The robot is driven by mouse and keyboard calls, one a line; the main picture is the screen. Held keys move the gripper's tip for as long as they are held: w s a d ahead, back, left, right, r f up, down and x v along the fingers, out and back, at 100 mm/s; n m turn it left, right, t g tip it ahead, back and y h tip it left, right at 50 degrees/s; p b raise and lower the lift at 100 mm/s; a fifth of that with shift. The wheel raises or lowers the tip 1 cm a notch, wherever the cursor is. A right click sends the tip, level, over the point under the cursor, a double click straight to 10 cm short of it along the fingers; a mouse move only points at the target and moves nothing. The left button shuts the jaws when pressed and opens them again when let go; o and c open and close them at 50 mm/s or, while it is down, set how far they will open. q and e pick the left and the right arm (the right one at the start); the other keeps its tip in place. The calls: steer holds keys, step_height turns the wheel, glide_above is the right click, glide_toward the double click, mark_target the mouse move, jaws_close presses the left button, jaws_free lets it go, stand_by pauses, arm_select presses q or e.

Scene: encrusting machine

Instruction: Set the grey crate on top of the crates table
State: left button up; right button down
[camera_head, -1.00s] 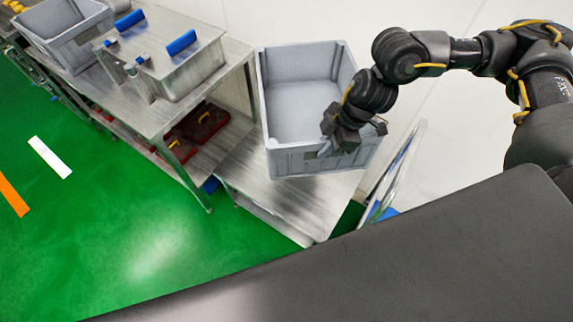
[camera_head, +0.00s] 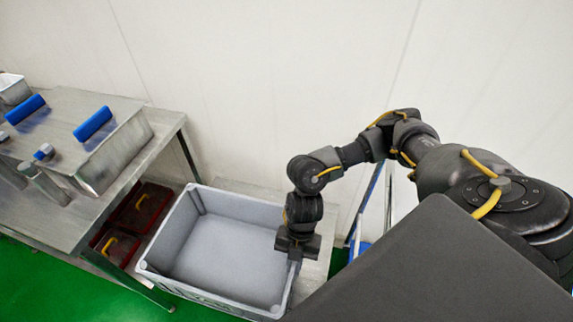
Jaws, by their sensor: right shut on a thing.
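The grey crate (camera_head: 163,225) is an open, empty plastic box in the lower middle of the head view. It looks upright and lies over the low metal crates table (camera_head: 318,262), whose top shows behind it and to its right. I cannot tell whether the crate's bottom touches the table top. My right gripper (camera_head: 296,257) reaches down from above and is shut on the crate's right wall. Its fingertips are partly hidden by the wrist. My left gripper is not in view.
A taller metal table (camera_head: 62,222) stands to the left, with a metal box with blue handles (camera_head: 105,150) on it. Red cases (camera_head: 137,207) sit on its lower shelf, close to the crate. A metal frame (camera_head: 366,205) stands at right, and a white wall rises behind.

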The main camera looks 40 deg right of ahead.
steer(key=w+d+f, duration=0.2)
steer(key=d, duration=0.1)
steer(key=w+d+f, duration=0.6)
steer(key=d, duration=0.1)
steer(key=shift+f, duration=0.15)
steer(key=shift+w+d+f, duration=0.3)
steer(key=shift+d+f, duration=0.2)
steer(key=shift+f, duration=0.3)
steer(key=shift+f+b, duration=0.3)
steer(key=shift+f, duration=1.2)
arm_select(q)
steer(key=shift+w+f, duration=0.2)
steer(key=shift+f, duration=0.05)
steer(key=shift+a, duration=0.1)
arm_select(e)
steer(key=shift+f, duration=0.15)
steer(key=c, duration=1.7)
jaws_free()
steer(key=shift+s, duration=0.15)
steer(key=shift+c, duration=0.2)
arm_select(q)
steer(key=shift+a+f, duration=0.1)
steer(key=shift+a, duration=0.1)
arm_select(e)
steer(key=shift+o, duration=1.3)
